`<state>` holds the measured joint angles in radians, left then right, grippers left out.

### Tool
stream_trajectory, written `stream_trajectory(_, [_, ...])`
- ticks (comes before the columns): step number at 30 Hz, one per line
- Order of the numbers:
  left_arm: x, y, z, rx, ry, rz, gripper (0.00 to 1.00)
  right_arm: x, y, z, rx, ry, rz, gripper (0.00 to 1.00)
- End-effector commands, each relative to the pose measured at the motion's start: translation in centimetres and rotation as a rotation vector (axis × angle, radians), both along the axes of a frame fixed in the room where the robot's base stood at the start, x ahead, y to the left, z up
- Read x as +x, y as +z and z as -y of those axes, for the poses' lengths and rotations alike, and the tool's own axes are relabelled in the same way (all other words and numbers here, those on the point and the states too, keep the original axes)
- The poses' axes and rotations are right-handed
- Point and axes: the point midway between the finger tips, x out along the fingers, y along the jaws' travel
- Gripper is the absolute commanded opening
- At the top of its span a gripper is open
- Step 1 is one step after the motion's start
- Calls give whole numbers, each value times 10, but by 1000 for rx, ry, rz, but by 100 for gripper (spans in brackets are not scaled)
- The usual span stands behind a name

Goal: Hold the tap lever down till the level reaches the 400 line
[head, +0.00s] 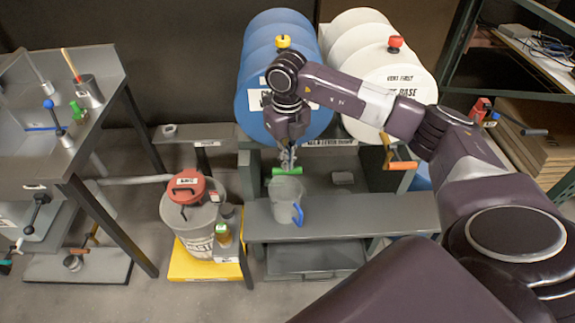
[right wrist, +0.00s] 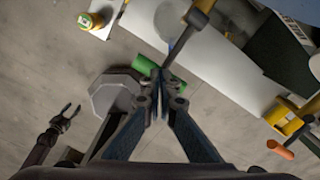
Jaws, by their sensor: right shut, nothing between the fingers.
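The blue drum (head: 262,75) lies on its side on the rack, and a tap with a green lever (head: 286,171) is below its front. A clear jug (head: 287,192) with a blue handle stands on the grey bench under the tap. I cannot read its level or the 400 line. My right gripper (head: 288,158) is shut and empty, its fingertips just above the green lever. In the right wrist view the fingertips are beside the green lever (right wrist: 145,66); contact is unclear. My left gripper (right wrist: 68,112) shows small at the left of that view, its fingers apart.
A white drum (head: 385,75) with an orange tap lever (head: 404,165) is to the right. A waste bin (head: 195,215) with a red lid stands on a yellow base at the left. The bench (head: 370,215) is clear right of the jug.

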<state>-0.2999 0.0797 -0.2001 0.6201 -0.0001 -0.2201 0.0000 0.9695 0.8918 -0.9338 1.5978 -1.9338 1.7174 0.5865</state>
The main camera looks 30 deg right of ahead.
Motion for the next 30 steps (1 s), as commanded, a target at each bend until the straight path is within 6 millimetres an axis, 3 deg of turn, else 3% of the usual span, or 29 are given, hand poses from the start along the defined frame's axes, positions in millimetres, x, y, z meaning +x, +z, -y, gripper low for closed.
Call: stream_trajectory(30, [0, -24, 0, 0, 0, 0, 40, 0, -33, 0, -1, 0, 0, 0])
